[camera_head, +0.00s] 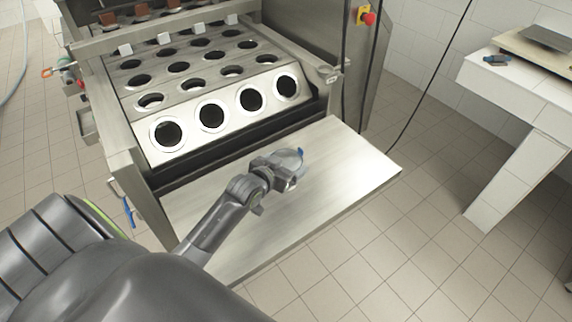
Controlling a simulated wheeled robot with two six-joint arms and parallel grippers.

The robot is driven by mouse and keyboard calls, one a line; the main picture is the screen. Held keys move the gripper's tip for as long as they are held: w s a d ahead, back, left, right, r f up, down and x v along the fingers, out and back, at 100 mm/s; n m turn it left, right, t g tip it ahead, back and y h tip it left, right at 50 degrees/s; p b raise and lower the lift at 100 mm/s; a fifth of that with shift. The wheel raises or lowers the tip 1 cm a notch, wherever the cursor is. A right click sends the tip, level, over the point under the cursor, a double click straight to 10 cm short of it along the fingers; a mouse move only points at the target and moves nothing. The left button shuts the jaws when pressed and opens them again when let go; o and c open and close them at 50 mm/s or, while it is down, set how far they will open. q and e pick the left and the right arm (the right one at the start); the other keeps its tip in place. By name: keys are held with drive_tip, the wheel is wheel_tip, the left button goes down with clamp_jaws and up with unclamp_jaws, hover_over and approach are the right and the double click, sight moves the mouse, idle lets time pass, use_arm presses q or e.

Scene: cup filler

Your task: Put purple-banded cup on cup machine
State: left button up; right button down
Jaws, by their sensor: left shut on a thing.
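The cup machine (190,140) is a steel frame with rows of round holes. Its front row has several bright-rimmed openings, all dark and empty. My left gripper (290,171) is over the steel shelf in front of the machine, to the right of the shelf's middle. It is shut on a small pale, rounded thing with a bluish edge (291,158), which seems to be the cup. The gripper hides much of it, and I cannot make out a purple band. I cannot tell whether it touches the shelf. My right gripper is out of view.
The steel shelf (345,175) is bare around the gripper. A red emergency button (368,17) and hanging dark cables are right of the machine. A white table (520,90) stands at the far right. A blue-handled part (128,211) is at the machine's left front.

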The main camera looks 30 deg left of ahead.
use_arm(q)
drive_tip(key=shift+f, duration=0.15)
drive_tip(key=o, duration=1.1)
drive_tip(key=shift+f, duration=0.1)
drive_tip(key=shift+s+r, duration=0.1)
drive_tip(key=shift+r, duration=0.1)
drive_tip(key=v, duration=1.2)
